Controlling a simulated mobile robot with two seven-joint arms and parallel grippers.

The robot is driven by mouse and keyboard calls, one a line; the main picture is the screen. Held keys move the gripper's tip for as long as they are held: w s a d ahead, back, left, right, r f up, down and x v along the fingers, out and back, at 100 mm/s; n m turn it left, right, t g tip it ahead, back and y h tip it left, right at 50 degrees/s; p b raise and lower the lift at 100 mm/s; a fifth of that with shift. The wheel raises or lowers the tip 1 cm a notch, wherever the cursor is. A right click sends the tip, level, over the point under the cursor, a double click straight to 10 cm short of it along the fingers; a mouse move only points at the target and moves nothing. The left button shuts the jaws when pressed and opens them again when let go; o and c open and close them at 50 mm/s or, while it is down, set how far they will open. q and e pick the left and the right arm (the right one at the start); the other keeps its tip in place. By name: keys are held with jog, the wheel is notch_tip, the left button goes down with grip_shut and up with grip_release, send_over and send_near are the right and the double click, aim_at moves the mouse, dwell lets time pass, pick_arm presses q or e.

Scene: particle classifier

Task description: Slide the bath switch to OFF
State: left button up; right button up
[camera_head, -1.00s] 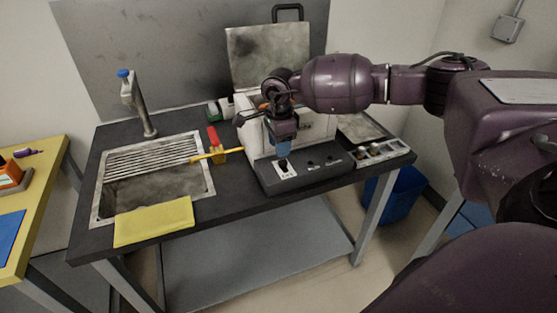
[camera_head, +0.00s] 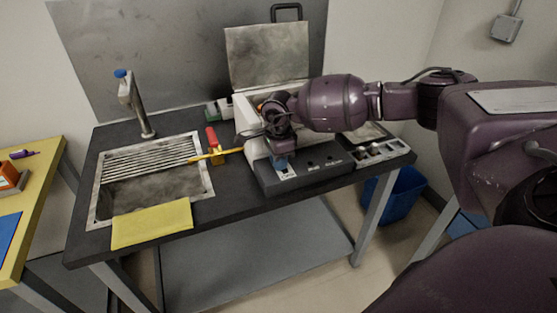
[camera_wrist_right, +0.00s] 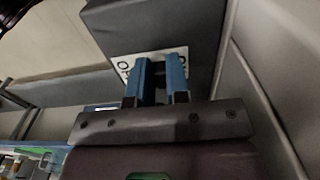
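The bath is a white box (camera_head: 256,149) with its metal lid (camera_head: 268,56) raised, at the back right of the dark table. Its dark front panel (camera_head: 310,177) carries a white switch label (camera_head: 287,174) at the left end. My right gripper (camera_head: 281,161) points down at this label and covers part of it. In the right wrist view, its blue fingers (camera_wrist_right: 161,80) stand at the white label (camera_wrist_right: 126,64), with a narrow gap between them. The switch knob is mostly hidden; a dark shape shows in the gap. Contact cannot be told. My left gripper is not in view.
A sink (camera_head: 104,208) with a yellow cloth (camera_head: 152,226) and a tap (camera_head: 136,103) is at the left. A red and yellow tool (camera_head: 213,147) lies beside the bath. A metal tray (camera_head: 381,151) stands right of the panel. A blue bin (camera_head: 400,196) is below.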

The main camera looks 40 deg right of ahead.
grip_shut()
jog(key=shift+s+r, duration=0.1)
jog(key=shift+s, duration=0.1)
jog(key=shift+s+a+r+p, duration=0.15)
jog(key=shift+s+a+p, duration=0.1)
jog(key=shift+s+p, duration=0.55)
jog(key=shift+s, duration=0.2)
jog(key=shift+f, duration=0.3)
jog(key=o, duration=0.6)
grip_release()
jog(key=shift+s, duration=0.15)
jog(key=shift+r, duration=0.15)
